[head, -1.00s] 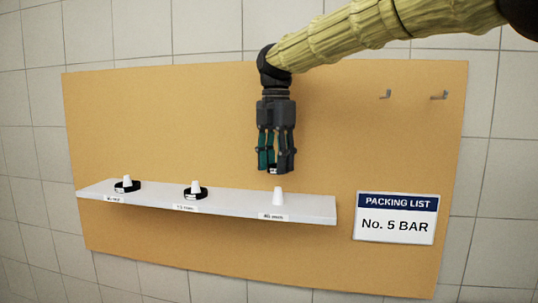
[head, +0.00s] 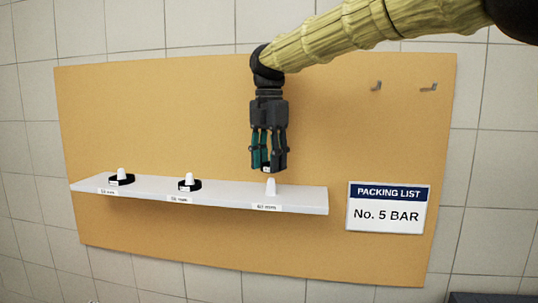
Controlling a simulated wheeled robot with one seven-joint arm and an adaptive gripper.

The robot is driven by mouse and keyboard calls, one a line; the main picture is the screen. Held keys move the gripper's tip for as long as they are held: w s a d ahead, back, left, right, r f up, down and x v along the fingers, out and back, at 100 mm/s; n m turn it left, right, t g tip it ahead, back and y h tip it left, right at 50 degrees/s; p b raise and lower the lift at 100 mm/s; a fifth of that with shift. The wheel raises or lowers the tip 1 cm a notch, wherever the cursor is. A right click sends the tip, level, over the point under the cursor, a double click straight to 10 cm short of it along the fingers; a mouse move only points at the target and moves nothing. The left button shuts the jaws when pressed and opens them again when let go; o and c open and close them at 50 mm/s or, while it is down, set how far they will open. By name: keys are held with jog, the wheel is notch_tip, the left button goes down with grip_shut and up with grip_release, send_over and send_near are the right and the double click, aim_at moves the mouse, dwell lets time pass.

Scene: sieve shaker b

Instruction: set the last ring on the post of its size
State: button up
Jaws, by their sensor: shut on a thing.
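My gripper (head: 267,168) points down, shut on the last ring (head: 266,169), a dark piece with a small white mark showing between the fingertips. Most of this ring is hidden by the fingers. Just below it, a bare white post (head: 271,188) stands upright at the right end of the shelf. A small gap shows between the fingertips and the post's top. Black rings sit around the left post (head: 121,180) and the middle post (head: 190,186).
The white shelf (head: 225,198) carries small size labels on its front edge, hard to read. It is fixed to a tan board (head: 200,110) with two empty hooks (head: 376,86) at upper right. A packing list sign (head: 388,207) hangs right of the shelf.

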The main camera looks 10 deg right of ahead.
aim_at(269, 182)
jog(key=shift+s+f+b, duration=0.2)
jog(key=shift+f+b, duration=0.15)
jog(key=shift+f, duration=0.9)
jog(key=shift+w+f, duration=0.1)
jog(key=shift+f, duration=0.35)
jog(key=shift+p, duration=0.8)
jog(key=shift+f+b, duration=0.4)
jog(key=shift+f, duration=0.95)
dwell(1.0)
jog(key=o, duration=0.8)
jog(key=shift+o, duration=0.2)
notch_tip(269, 182, up, 12)
